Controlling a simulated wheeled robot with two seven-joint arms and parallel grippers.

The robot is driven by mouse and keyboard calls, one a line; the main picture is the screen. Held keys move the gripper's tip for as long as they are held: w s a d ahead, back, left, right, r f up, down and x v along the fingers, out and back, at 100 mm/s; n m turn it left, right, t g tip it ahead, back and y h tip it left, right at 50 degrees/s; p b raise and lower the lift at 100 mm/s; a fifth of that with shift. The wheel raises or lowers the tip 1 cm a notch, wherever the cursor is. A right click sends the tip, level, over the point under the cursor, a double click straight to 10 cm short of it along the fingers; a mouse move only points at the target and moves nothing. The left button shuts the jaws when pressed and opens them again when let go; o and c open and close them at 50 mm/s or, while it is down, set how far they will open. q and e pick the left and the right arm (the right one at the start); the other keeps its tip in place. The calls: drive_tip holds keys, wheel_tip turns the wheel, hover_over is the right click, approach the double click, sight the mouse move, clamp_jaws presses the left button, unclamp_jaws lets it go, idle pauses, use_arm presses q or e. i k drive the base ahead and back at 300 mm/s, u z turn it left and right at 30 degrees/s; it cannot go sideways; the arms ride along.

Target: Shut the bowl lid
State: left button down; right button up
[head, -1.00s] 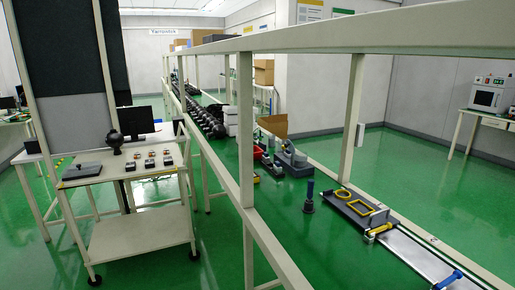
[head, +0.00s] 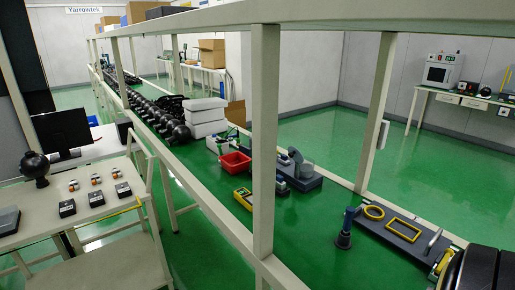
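I cannot make out a bowl or a bowl lid in the head view. A black ball-shaped device (head: 35,168) stands on the white cart at the left, and several similar dark round units (head: 165,124) stand in a row along the line. Whether any of them is the bowl cannot be told. Neither of my grippers is in view.
A pale frame (head: 264,140) with posts and rails crosses close in front. Behind it are a red bin (head: 235,163), a dark tray (head: 407,237) with yellow frames and a blue-handled tool (head: 345,229). A dark rounded thing (head: 480,270) fills the lower right corner. Green floor lies open behind.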

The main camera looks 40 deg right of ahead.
sight(294, 153)
drive_tip(key=i, duration=1.7)
drive_tip(key=z, duration=3.25)
